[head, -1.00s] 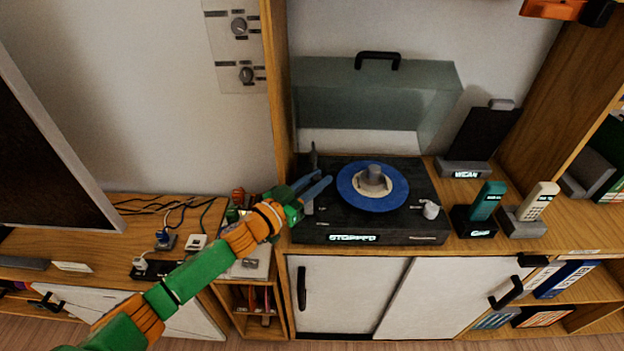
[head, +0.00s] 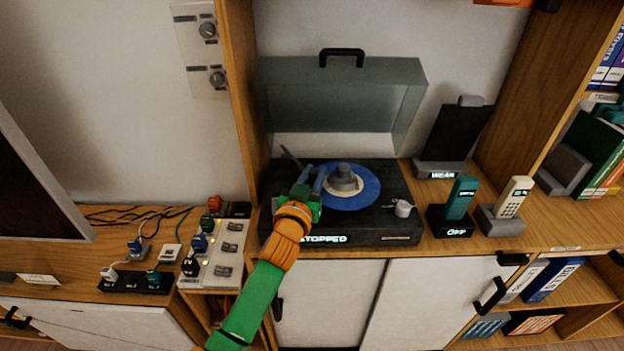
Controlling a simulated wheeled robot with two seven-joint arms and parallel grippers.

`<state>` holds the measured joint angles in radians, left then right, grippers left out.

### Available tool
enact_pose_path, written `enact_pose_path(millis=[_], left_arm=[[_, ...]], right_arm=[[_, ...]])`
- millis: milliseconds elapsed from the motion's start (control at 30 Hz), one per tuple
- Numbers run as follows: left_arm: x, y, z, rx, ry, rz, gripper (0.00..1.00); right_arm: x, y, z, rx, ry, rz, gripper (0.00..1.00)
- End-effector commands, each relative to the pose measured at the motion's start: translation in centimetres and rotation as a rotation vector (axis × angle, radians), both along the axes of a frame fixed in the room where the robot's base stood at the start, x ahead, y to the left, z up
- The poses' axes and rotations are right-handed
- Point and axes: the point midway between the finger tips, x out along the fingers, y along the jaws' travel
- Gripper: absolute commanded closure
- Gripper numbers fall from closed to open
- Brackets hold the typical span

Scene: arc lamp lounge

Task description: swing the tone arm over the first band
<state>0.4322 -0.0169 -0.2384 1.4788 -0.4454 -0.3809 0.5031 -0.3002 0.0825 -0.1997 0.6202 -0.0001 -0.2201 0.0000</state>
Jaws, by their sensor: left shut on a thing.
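The record player (head: 390,225) is a dark box on the wooden cabinet, and its display reads "STOPPED". A blue record (head: 366,188) with a cream label lies on it, with a grey knob-like piece (head: 343,178) at its centre. The tone arm (head: 290,156) shows as a thin dark bar at the left of the deck; the rest is hidden behind my gripper. My left gripper (head: 310,178) is at the record's left edge, its blue fingers shut on the tone arm, though the grip itself is mostly hidden. My right gripper is not in view.
The clear lid (head: 340,95) with a black handle stands raised behind the deck. A small grey knob (head: 403,208) is at the deck's right. A stand marked "WEAR" (head: 440,168), a teal handset (head: 461,197) and a cream handset (head: 513,197) stand to the right.

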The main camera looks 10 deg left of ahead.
Motion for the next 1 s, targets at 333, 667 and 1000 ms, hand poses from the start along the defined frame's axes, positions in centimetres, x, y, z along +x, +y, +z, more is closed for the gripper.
enact_pose_path(millis=[333,667,1000], left_arm=[[0.0,0.1,0.0,0.001,0.002,0.002,0.60],[0.0,0.0,0.0,0.001,0.000,0.001,0.43],[-4.1,0.3,-0.1,-0.001,0.001,0.001,0.43]], right_arm=[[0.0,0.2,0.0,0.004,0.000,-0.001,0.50],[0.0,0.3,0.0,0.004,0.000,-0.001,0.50],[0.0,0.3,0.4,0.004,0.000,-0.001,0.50]])
